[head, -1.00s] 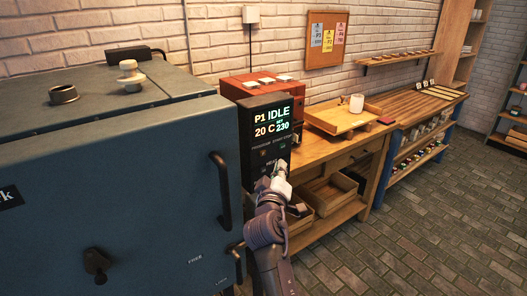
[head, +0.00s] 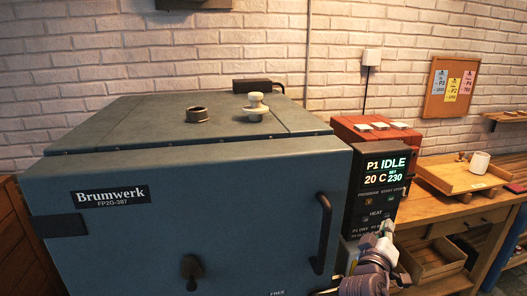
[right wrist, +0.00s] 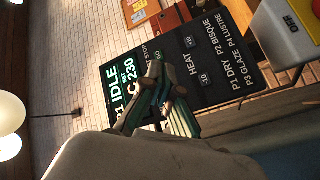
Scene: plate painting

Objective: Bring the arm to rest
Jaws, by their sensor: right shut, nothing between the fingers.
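My right gripper (head: 386,230) is in front of the lower part of the kiln's control panel (head: 385,185). The panel's display reads P1 IDLE, 20 C, set 230. In the right wrist view, the gripper (right wrist: 154,72) is shut and empty, with its fingertips before the dark panel (right wrist: 205,65) near the HEAT label. I cannot tell whether the tips touch the panel. The blue-grey kiln (head: 150,235) has its front door shut, with a dark vertical handle (head: 321,235) on the right side. My left gripper is not in view.
A wooden workbench (head: 440,170) to the right carries a wooden tray (head: 462,181) with a white mug (head: 480,162). A red box (head: 350,132) stands behind the panel. An open wooden drawer box (head: 430,262) is below the bench top. A brick wall closes the back.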

